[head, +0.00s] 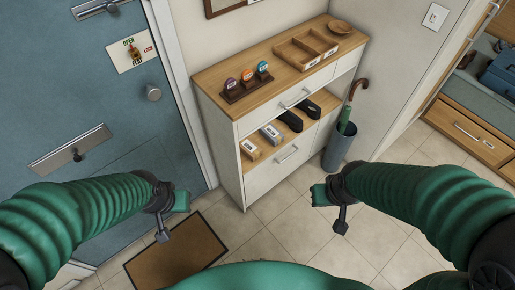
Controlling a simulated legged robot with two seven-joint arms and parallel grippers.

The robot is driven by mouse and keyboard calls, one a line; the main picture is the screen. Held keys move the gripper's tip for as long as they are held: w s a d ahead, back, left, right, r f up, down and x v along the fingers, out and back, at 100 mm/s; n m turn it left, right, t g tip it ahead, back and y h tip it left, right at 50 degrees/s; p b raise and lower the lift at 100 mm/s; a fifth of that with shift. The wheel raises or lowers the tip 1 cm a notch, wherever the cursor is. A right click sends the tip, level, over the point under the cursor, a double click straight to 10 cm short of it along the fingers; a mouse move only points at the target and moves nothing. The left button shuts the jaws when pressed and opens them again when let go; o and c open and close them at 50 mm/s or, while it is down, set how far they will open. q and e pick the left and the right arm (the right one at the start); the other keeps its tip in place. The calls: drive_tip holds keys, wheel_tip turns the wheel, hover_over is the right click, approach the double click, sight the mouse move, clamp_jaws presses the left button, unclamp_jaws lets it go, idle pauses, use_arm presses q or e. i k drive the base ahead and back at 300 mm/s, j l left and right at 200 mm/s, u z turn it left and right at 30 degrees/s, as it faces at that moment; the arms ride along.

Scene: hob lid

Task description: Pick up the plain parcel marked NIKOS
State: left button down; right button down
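Two small boxes lie in the open middle shelf of the white cabinet. One is a pale, tan-edged box (250,149); the other is a grey-white box (271,133) to its right. Their markings are too small to read, so I cannot tell whether either is the parcel marked NIKOS. My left gripper (172,216) hangs in front of the door, left of the cabinet and apart from it. My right gripper (330,208) is in front of the cabinet's lower right, apart from the boxes. Neither gripper visibly holds anything; their finger gaps are unclear.
The cabinet (228,165) carries stamps on a rack (247,82), a divided wooden tray (306,47) and a bowl (340,27). Black shoes (304,114) share the shelf. An umbrella stand (339,150) is at right. A doormat (176,252) lies on the tiled floor.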

sight(249, 149)
drive_tip(key=i+l, duration=0.3)
drive_tip(key=l, duration=0.15)
drive_tip(key=i+l, duration=0.35)
drive_tip(key=u, duration=0.4)
drive_tip(key=l+u, duration=0.15)
drive_tip(key=u, duration=0.3)
drive_tip(key=l+u, duration=0.1)
drive_tip(key=u, duration=0.3)
drive_tip(key=l+u, duration=0.1)
drive_tip(key=u, duration=0.3)
drive_tip(key=i, duration=0.05)
